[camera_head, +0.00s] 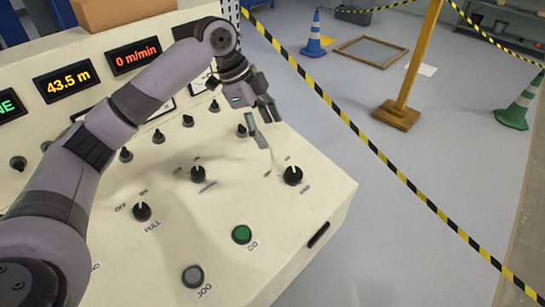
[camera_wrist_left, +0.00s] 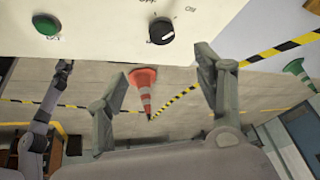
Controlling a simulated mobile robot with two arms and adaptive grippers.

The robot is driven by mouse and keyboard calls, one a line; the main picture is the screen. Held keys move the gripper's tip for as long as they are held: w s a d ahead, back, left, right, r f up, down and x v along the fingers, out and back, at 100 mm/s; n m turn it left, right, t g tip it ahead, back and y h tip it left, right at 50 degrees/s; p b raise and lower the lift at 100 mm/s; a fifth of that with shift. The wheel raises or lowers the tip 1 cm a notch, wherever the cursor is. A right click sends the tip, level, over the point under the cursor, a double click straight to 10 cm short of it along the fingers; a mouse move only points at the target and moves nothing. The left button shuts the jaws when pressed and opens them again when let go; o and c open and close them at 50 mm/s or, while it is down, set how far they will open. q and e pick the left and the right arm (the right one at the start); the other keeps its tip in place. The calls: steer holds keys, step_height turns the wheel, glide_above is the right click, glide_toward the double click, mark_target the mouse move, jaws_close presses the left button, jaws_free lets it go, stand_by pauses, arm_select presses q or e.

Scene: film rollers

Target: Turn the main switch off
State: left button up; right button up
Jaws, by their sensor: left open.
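A cream control desk (camera_head: 330,190) carries several black rotary switches. The nearest to my left gripper is the right-hand black knob (camera_head: 292,175), with small labels beside it too blurred to read surely in the head view. It also shows at the top of the left wrist view (camera_wrist_left: 161,31), with a white pointer mark and cut-off position labels. I cannot tell from its label whether it is the main switch. My left gripper (camera_head: 263,127) is open and empty, above the desk and up-left of this knob, apart from it. In the left wrist view, part of another arm (camera_wrist_left: 45,120) shows; its gripper state is unclear.
Other knobs, the middle knob (camera_head: 198,174) and the PULL knob (camera_head: 142,211), stand to the left. A green button (camera_head: 241,234) and a grey JOG button (camera_head: 193,276) are nearer. Black-yellow tape (camera_head: 380,155) crosses the floor area right of the desk.

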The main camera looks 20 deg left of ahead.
arm_select(q)
steer(key=a, duration=0.1)
glide_toward(293, 172)
steer(key=p+x, duration=0.1)
steer(key=x, duration=0.7)
steer(key=shift+w+d+f, duration=0.1)
steer(key=shift+f, duration=0.3)
arm_select(e)
steer(key=shift+s+d+r, duration=0.1)
steer(key=shift+d+r, duration=0.5)
steer(key=shift+d, duration=0.05)
arm_select(q)
steer(key=shift+c, duration=0.4)
arm_select(e)
steer(key=shift+d, duration=0.1)
arm_select(q)
steer(key=c, duration=1.1)
